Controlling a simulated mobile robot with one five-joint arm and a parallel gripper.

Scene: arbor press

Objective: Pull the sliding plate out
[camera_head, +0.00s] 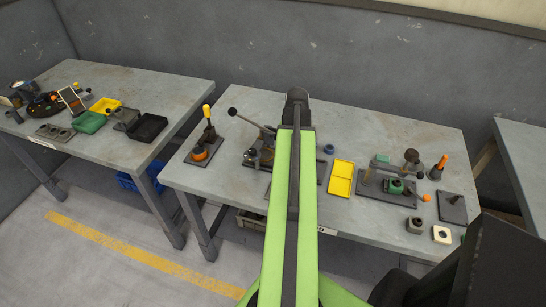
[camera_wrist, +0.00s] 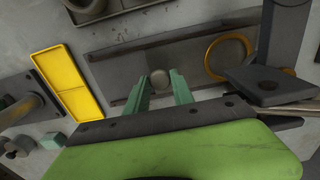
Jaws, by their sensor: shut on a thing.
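The sliding plate (camera_wrist: 188,60) is a long dark plate lying across the middle of the wrist view, with a round grey knob (camera_wrist: 160,78) on it. My gripper (camera_wrist: 159,84) has its two teal fingers on either side of the knob and is shut on it. An orange ring (camera_wrist: 209,58) lies around the plate's right part, beside the dark press body (camera_wrist: 286,32). In the head view the press (camera_head: 251,153) is partly hidden behind my green arm, and my fingers and the knob cannot be seen there.
A yellow two-part tray (camera_head: 341,178) stands right of my arm; it also shows in the wrist view (camera_wrist: 68,82). Further right are a dark fixture (camera_head: 388,188) and an orange-handled tool (camera_head: 438,167). An orange-and-yellow-topped lever device (camera_head: 203,150) stands left. The table's front strip is mostly clear.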

